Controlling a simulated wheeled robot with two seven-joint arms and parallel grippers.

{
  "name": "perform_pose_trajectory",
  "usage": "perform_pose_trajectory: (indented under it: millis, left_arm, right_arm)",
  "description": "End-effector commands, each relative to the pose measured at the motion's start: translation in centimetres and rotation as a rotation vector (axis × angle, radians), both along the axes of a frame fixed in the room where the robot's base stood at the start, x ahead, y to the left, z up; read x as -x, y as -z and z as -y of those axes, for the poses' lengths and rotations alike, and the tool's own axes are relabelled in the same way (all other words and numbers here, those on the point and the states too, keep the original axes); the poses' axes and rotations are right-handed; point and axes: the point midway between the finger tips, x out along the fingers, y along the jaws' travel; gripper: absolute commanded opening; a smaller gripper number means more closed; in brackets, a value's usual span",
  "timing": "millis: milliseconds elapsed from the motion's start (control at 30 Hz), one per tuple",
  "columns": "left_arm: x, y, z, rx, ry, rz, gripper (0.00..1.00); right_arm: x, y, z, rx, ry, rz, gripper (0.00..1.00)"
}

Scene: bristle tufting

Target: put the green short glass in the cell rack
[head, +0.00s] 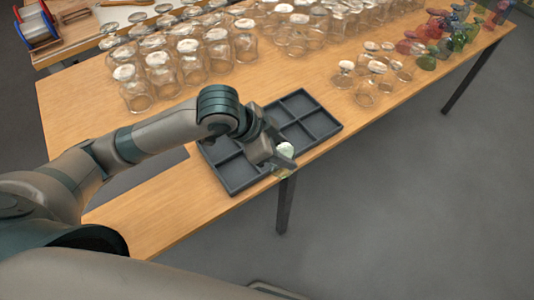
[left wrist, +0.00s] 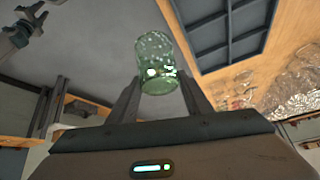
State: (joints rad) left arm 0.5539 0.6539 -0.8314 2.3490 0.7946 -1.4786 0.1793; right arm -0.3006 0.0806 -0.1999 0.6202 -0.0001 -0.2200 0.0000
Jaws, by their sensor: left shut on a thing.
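The green short glass (head: 285,150) is held in my left gripper (head: 279,157), near the table's front edge. In the left wrist view the glass (left wrist: 157,62) is pale, clear green and sits between the two fingers. My left gripper is shut on it. The dark grey cell rack (head: 318,123) lies on the table, just behind and beside the gripper. My left forearm and gripper hide its middle. The cells that show look empty. The glass appears at the rack's front side; its height above the rack is hard to tell. What looks like my right gripper (left wrist: 30,20) shows small in the left wrist view.
Rows of clear upturned glasses (head: 190,55) stand behind the rack. A smaller clear group (head: 372,75) stands to its right. Red, green and blue glasses (head: 440,40) stand at the far right. Bare table (head: 80,110) shows at the left.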

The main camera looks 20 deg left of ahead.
Motion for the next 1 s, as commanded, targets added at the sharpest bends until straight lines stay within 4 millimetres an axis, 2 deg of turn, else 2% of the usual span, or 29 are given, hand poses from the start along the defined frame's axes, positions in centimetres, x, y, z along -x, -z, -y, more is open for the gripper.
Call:
perform_pose_trajectory:
  millis: [367,467,800,1000]
  left_arm:
    - [-0.3,-0.1,0.2,0.003,-0.003,0.002,0.16]
    - [-1.0,-0.1,0.7,0.005,-0.018,0.004,0.16]
    - [-5.3,-0.2,3.6,0.013,-0.111,0.007,0.16]
    - [-6.4,-0.1,4.2,0.012,-0.136,0.006,0.16]
  right_arm:
    - [-0.1,0.0,0.0,0.0,0.0,0.001,0.31]
    - [-0.1,-0.1,0.0,-0.001,0.001,0.002,0.31]
    - [-0.1,-0.6,-0.2,-0.001,0.001,0.002,0.31]
    - [-0.1,-0.7,-0.2,-0.001,0.001,0.001,0.31]
